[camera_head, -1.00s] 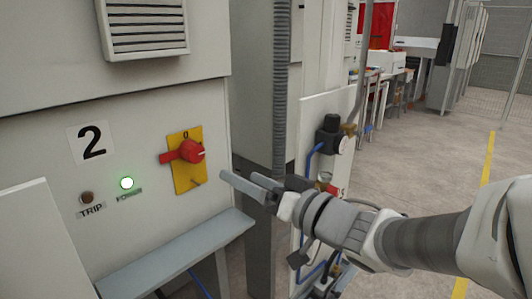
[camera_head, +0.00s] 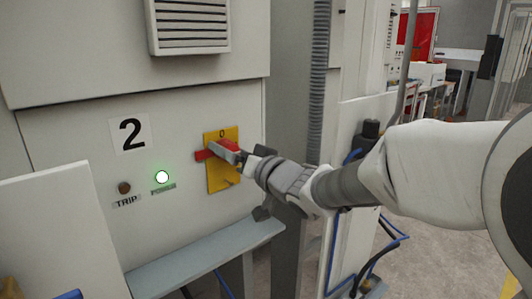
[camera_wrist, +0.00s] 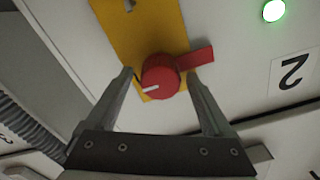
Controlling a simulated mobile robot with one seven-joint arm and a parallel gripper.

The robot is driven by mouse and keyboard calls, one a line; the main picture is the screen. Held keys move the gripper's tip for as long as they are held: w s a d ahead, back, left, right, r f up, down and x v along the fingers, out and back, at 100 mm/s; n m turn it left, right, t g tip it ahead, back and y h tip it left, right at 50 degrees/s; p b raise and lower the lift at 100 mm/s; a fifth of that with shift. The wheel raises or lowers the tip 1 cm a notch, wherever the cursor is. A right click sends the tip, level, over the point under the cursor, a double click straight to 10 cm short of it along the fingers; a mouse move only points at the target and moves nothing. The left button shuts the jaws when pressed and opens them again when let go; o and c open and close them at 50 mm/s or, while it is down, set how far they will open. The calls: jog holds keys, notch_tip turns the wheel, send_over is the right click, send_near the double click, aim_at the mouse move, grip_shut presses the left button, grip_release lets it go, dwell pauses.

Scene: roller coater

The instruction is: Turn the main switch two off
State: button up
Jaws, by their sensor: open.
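Main switch two is a red rotary knob (camera_wrist: 160,77) with a red handle bar (camera_wrist: 196,58) on a yellow plate (camera_head: 218,179). It is on the grey cabinet panel beside the number 2 label (camera_head: 130,134). In the head view the bar points left and my gripper (camera_head: 228,150) partly covers the knob. In the wrist view my gripper (camera_wrist: 160,82) is open, its two fingers on either side of the knob. I cannot tell whether a finger touches it. The green power lamp (camera_head: 162,177) is lit.
A dark trip lamp (camera_head: 124,188) is left of the power lamp. A grey ledge (camera_head: 205,255) juts out below the switch. A vent (camera_head: 190,26) is above. A corrugated conduit (camera_head: 320,75) and blue hoses (camera_head: 390,238) are to the right.

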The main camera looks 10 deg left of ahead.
grip_shut()
dwell(0.5)
jog(key=shift+n, duration=0.3)
jog(key=n+b, duration=0.2)
jog(key=n, duration=0.1)
jog(key=shift+a+f+n, duration=0.1)
jog(key=shift+n, duration=0.2)
jog(key=n+b, duration=0.3)
jog(key=n, duration=0.2)
jog(key=shift+s+b, duration=0.1)
jog(key=shift+b, duration=0.2)
jog(key=n+b, duration=0.2)
jog(key=n, duration=0.2)
jog(key=shift+n, duration=0.4)
jog(key=shift+n+b, duration=1.25)
jog(key=shift+n, duration=0.65)
